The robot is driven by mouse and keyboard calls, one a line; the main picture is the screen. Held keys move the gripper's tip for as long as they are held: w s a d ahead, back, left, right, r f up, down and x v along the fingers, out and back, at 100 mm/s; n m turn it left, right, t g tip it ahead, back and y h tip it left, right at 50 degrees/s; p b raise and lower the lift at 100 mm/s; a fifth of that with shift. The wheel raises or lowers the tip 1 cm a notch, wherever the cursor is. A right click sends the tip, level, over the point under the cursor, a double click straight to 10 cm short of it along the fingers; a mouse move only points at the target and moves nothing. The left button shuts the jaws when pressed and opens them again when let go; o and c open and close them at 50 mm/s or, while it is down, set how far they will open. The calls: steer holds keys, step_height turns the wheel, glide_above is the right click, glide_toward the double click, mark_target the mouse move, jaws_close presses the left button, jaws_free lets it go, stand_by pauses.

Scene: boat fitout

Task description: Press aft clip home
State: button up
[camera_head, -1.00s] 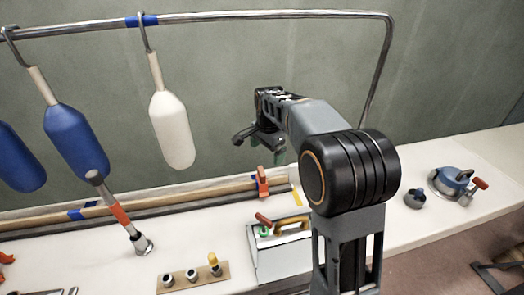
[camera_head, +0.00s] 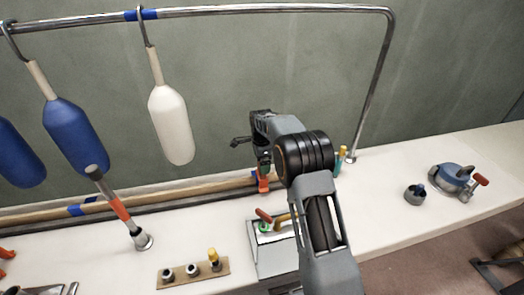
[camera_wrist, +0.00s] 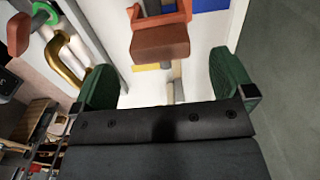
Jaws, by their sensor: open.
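The orange-red clip (camera_head: 263,184) is at the right end of the long wooden pole (camera_head: 165,193) along the back of the white bench. I take it to be the aft clip. In the wrist view the clip (camera_wrist: 160,38) lies ahead, between the lines of my two green fingers. My gripper (camera_wrist: 164,70) is open and has nothing between its fingers. In the head view my gripper (camera_head: 264,162) is just above the clip and partly hides it. I cannot tell whether it touches the clip or how far the clip is seated.
A white box (camera_head: 270,255) with a yellow handle stands in front of the clip. A metal rail (camera_head: 270,10) with hanging fenders (camera_head: 171,125) runs above. An orange-banded post (camera_head: 120,210) stands left. A blue-topped fitting (camera_head: 452,178) sits right.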

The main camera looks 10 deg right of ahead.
mark_target(263, 180)
steer(key=shift+f, duration=3.3)
steer(key=c, duration=1.2)
steer(key=shift+o, duration=0.2)
steer(key=shift+s+f+b, duration=0.1)
steer(key=shift+f+b, duration=0.25)
steer(key=shift+f, duration=0.4)
steer(key=o, duration=0.8)
steer(key=shift+f, duration=0.1)
steer(key=o, duration=0.4)
steer(key=shift+c, duration=0.2)
